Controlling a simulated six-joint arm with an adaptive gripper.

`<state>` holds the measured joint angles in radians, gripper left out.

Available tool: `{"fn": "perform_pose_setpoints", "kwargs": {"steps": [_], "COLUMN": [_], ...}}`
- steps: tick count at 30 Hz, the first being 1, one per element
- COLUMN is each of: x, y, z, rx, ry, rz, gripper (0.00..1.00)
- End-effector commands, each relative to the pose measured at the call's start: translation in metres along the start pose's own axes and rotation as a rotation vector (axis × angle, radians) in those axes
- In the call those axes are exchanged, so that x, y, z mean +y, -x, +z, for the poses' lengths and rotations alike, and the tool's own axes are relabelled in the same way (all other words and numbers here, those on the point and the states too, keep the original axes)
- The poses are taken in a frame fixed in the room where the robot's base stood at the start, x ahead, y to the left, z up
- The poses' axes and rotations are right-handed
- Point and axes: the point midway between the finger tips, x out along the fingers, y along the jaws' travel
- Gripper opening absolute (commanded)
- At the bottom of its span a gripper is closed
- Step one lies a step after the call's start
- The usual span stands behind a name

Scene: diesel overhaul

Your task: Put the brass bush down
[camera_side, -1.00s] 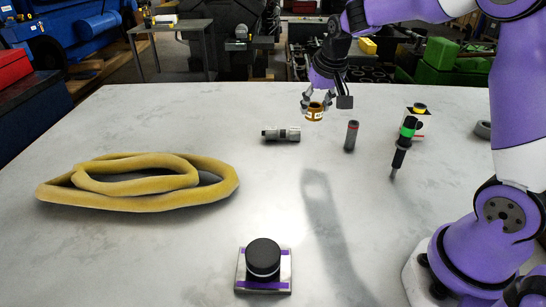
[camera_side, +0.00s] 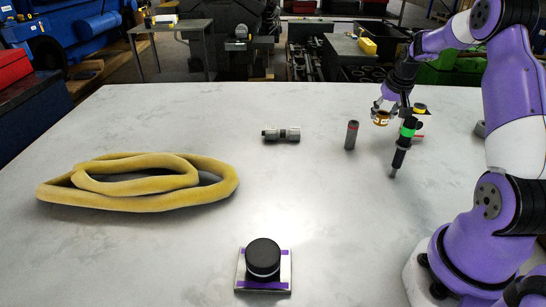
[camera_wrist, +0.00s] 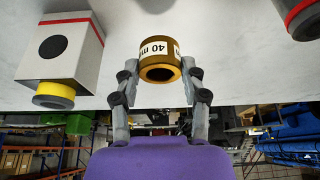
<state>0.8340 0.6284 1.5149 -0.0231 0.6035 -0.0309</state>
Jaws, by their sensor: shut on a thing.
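The brass bush (camera_side: 381,118) is a short gold ring with a white label reading "40 m…", partly cut off by its curve. My gripper (camera_side: 383,107) is shut on it and holds it above the far right of the table. In the wrist view, the bush (camera_wrist: 158,62) sits between the two fingertips of my gripper (camera_wrist: 160,75), its bore facing the camera.
A white box with a yellow knob (camera_wrist: 62,50) is nearby. A yellow hose (camera_side: 140,203) lies left; the middle of the table (camera_side: 330,220) is clear.

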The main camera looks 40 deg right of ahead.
Motion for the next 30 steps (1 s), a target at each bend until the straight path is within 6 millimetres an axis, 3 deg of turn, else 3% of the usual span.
{"fn": "perform_pose_setpoints", "kwargs": {"steps": [9, 21, 22, 23, 30], "x": [0.001, 0.001, 0.001, 0.001, 0.001], "y": [-0.036, -0.041, -0.041, -0.041, -0.041], "z": [0.014, 0.016, 0.016, 0.016, 0.016], "rx": [0.000, 0.001, 0.001, 0.001, 0.000], "ry": [0.001, 0.001, 0.001, 0.001, 0.001], "rz": [-0.001, 0.000, 0.000, 0.000, 0.000], "gripper": [0.00, 0.00, 0.64, 0.79, 0.79]}}
